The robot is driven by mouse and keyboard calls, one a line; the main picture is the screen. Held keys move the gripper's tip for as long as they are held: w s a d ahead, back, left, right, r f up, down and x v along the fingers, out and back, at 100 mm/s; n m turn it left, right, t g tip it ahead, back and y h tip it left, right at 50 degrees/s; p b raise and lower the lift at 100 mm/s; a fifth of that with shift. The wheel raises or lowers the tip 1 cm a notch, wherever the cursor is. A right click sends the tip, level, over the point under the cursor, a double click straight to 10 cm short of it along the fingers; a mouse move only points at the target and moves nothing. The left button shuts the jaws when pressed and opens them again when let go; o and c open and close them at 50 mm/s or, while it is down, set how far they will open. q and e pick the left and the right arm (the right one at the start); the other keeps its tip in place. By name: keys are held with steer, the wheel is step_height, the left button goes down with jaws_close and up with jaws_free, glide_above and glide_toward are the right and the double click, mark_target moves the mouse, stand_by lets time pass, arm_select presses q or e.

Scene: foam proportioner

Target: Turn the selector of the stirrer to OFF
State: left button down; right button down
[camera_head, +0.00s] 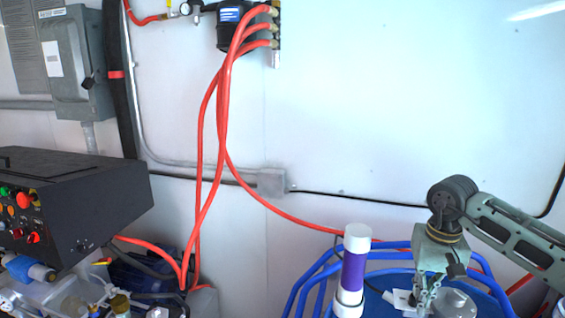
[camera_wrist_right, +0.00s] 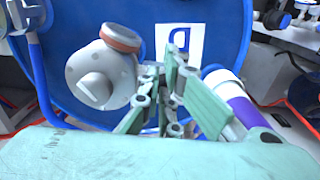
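My right gripper (camera_head: 425,298) hangs over a blue drum at the lower right. In the right wrist view its green fingers (camera_wrist_right: 164,70) converge to a narrow gap, with nothing seen between them. A grey rounded housing (camera_wrist_right: 100,75) with a brownish-orange collar sits just left of the fingers, apart from them. It also shows in the head view (camera_head: 455,303), right of the gripper. It may be the stirrer; I cannot make out its selector or setting. A white card with a blue mark (camera_wrist_right: 180,42) lies beyond the fingertips. My left gripper is not in view.
A purple and white cylinder (camera_head: 353,272) stands close left of the right gripper. Blue rails (camera_head: 310,285) surround the drum (camera_wrist_right: 230,25). A black control box (camera_head: 90,205) with coloured buttons is at the left. Red hoses (camera_head: 222,130) hang along the white wall.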

steer(key=r+p, duration=0.2)
steer(key=r, duration=0.1)
steer(key=r+p, duration=0.1)
steer(key=r, duration=0.1)
steer(key=shift+s+d+r+p, duration=0.15)
steer(key=shift+s+p, duration=0.1)
steer(key=shift+p, duration=0.05)
steer(key=shift+d, duration=0.1)
